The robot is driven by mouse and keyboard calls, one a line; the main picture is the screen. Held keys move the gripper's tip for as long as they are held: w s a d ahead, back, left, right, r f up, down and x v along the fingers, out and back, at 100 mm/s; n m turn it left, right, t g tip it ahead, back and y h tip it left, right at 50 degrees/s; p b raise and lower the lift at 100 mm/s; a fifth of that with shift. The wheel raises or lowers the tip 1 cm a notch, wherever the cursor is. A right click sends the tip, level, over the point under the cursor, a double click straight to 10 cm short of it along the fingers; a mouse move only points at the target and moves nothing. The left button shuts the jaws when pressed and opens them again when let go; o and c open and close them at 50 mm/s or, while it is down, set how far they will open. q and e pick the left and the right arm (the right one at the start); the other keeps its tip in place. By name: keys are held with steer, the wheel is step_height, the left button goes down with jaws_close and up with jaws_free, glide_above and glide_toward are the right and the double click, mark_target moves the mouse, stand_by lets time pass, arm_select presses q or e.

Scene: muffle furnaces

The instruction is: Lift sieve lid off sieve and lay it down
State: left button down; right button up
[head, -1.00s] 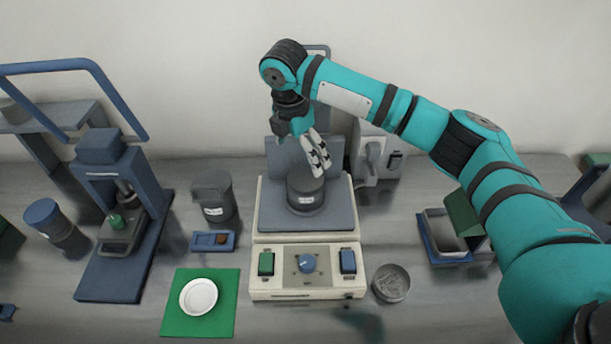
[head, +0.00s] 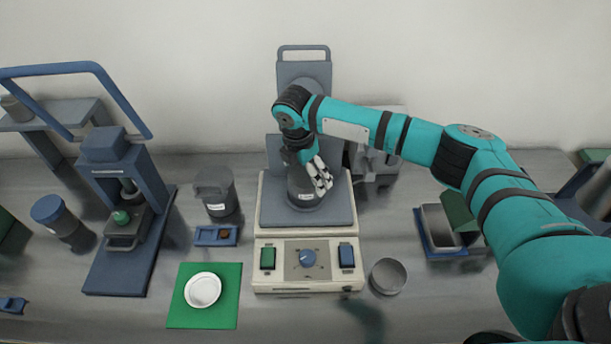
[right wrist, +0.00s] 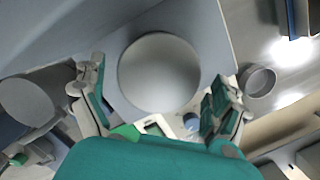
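The sieve (head: 303,198), a short dark grey cylinder with a pale label, stands upright on the blue-grey platform of a beige machine (head: 262,242). The round grey sieve lid shows from above in the right wrist view (right wrist: 159,73); in the head view my gripper partly covers it, and its seam with the sieve is not clear. My right gripper (head: 320,182) points down at the top of the sieve. In the right wrist view its fingers (right wrist: 160,84) are spread on either side of the lid, with gaps visible, holding nothing. My left gripper is out of view.
A round metal dish (head: 388,277) stands right of the machine. A green mat (head: 175,310) with a white dish (head: 203,290) lies front left. A dark lidded pot (head: 216,195) and blue tray (head: 203,237) are left of the machine.

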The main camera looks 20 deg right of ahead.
steer(key=c, duration=1)
steer(key=shift+r, duration=0.1)
